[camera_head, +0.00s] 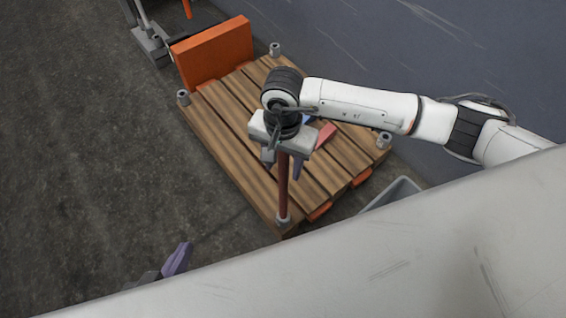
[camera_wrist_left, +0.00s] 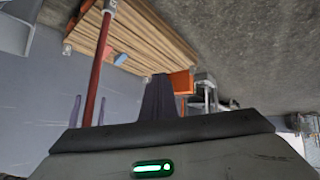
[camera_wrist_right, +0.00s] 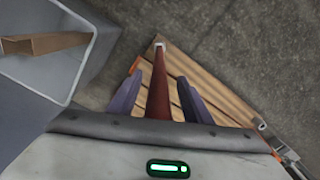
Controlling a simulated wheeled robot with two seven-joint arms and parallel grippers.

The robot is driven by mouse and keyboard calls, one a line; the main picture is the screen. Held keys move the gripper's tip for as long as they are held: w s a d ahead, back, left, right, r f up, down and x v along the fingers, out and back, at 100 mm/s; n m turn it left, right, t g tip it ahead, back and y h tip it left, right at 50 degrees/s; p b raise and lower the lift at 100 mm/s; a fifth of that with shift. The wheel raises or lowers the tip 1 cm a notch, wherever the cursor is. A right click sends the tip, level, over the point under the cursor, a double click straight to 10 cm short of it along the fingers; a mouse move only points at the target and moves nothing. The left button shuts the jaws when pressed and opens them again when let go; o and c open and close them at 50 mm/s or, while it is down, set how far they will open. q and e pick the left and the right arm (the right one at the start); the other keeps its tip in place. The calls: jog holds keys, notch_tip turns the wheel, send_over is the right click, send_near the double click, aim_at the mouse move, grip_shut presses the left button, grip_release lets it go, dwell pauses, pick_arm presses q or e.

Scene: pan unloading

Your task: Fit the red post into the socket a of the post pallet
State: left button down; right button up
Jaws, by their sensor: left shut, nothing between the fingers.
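The red post (camera_head: 283,190) stands roughly upright at the near corner of the wooden post pallet (camera_head: 225,120). Its lower end is at a grey corner socket (camera_head: 283,221) and looks seated in it. My right gripper (camera_wrist_right: 156,85) is open around the upper part of the post (camera_wrist_right: 158,98), with a gap on each side. Grey sockets also show at the other corners (camera_head: 275,49), (camera_head: 183,97), (camera_head: 384,140). I cannot read which is socket a. My left gripper (camera_head: 180,256) is shut and empty, low at the left; its fingers also show in the left wrist view (camera_wrist_left: 158,95).
An orange block (camera_head: 213,53) stands at the pallet's far left edge. A blue piece (camera_head: 306,119) and a red piece (camera_head: 326,133) lie on the slats, partly hidden by my right arm. A grey bin (camera_wrist_right: 75,60) is beside the pallet. The floor left of the pallet is clear.

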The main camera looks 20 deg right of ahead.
aim_at(283, 156)
notch_tip(283, 156, up, 4)
jog(key=shift+f+p, duration=0.1)
jog(key=shift+p, duration=0.4)
notch_tip(283, 156, up, 6)
jog(key=shift+f+p, duration=0.2)
jog(key=shift+p, duration=0.3)
jog(key=shift+r, duration=0.45)
pick_arm(q)
jog(key=shift+a+r, duration=0.3)
jog(key=shift+r, duration=0.2)
